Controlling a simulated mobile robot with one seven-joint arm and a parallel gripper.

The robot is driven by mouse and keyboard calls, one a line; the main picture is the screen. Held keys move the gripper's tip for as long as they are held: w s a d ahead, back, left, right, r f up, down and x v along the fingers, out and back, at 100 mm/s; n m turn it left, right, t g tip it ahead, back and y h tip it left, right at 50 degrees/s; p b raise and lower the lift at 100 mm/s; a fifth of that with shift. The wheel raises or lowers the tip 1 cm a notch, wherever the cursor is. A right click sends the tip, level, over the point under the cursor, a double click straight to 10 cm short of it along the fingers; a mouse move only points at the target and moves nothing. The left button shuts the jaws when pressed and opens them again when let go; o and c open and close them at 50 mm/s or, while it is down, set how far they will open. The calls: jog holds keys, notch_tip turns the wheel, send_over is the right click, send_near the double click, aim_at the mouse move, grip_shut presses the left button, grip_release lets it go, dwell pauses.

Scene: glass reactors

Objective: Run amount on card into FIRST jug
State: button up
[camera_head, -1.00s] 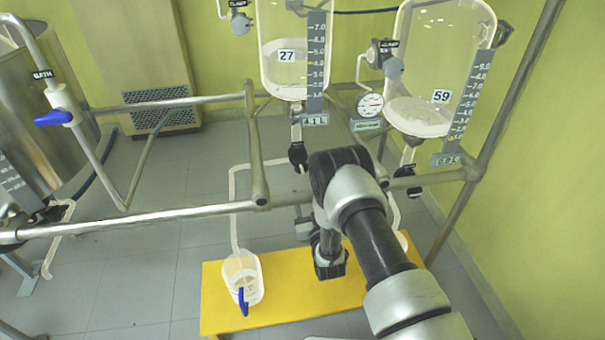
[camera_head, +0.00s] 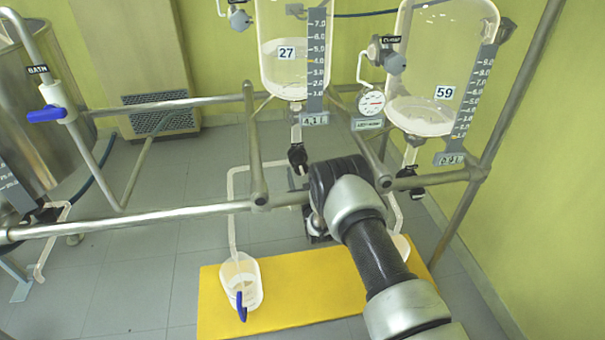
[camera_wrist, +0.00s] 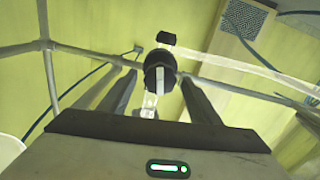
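My gripper (camera_wrist: 159,80) is open in the wrist view, its two fingers apart. A black valve (camera_wrist: 160,72) on a clear outlet tube shows between the fingertips; I cannot tell whether they touch it. In the head view, my wrist hides most of the gripper. Vessel 27 (camera_head: 280,72) holds pale liquid and has a black outlet valve (camera_head: 298,156) and a small plate (camera_head: 315,119), its text hard to read. A clear jug (camera_head: 240,275) with a blue handle stands on the yellow bench under a spout tube. Another jug (camera_head: 402,247) is mostly hidden behind my arm.
Vessel 59 (camera_head: 425,115) hangs at right with its own black valve (camera_head: 410,191) and plate (camera_head: 450,159). A round gauge (camera_head: 371,103) sits between the vessels. Metal rails (camera_head: 150,217) cross in front. A blue-handled bath valve (camera_head: 52,113) is at left. The yellow bench (camera_head: 285,295) has bare room.

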jog(key=c, duration=1)
jog(key=shift+c, duration=0.2)
jog(key=shift+m, duration=0.3)
jog(key=m, duration=0.4)
jog(key=shift+d+m, duration=0.1)
jog(key=shift+m, duration=0.2)
jog(key=m, duration=0.5)
jog(key=shift+f, duration=0.1)
jog(key=m, duration=0.9)
jog(key=shift+f+m, duration=0.1)
jog(key=shift+m, duration=0.3)
